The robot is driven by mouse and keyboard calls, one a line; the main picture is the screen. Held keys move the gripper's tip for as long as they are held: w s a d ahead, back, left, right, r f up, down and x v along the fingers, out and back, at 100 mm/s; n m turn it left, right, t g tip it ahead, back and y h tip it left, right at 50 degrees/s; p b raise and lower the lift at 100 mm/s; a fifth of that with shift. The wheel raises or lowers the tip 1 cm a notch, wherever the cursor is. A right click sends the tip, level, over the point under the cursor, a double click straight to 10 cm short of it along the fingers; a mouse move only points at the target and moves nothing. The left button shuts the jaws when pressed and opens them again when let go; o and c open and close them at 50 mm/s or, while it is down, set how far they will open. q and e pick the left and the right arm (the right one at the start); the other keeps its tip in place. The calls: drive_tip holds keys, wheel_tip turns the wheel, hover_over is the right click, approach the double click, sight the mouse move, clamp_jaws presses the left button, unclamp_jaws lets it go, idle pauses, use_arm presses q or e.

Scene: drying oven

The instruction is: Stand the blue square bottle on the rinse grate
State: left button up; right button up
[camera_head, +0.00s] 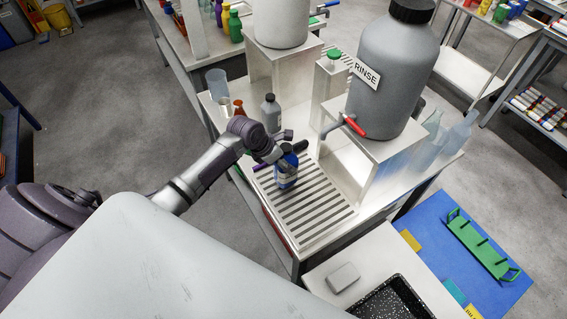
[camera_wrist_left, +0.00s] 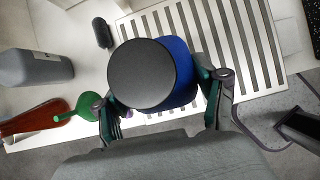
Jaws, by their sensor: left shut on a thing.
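The blue square bottle (camera_head: 286,176), with a dark cap and a pale label, is upright over the far left part of the rinse grate (camera_head: 312,221). My left gripper (camera_head: 283,153) is shut on the bottle near its top. In the left wrist view the round dark cap hides most of the blue bottle (camera_wrist_left: 183,68), and the fingers of the gripper (camera_wrist_left: 163,98) lie on both sides of it. The slatted grate (camera_wrist_left: 236,47) shows behind the bottle. I cannot tell whether the base touches the slats. My right gripper is not in view.
The large grey RINSE tank (camera_head: 392,78), with a red tap handle (camera_head: 354,125), stands beside the grate. A grey bottle (camera_head: 270,112) and an amber flask (camera_head: 239,107) stand behind my gripper. The grate's near part is clear. A speckled black tray (camera_head: 392,300) lies nearer.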

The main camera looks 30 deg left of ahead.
use_arm(q)
drive_tip(key=shift+f, duration=1.1)
drive_tip(key=o, duration=1.6)
drive_tip(key=shift+f, duration=0.15)
drive_tip(key=shift+o, duration=0.2)
drive_tip(key=v, duration=1.2)
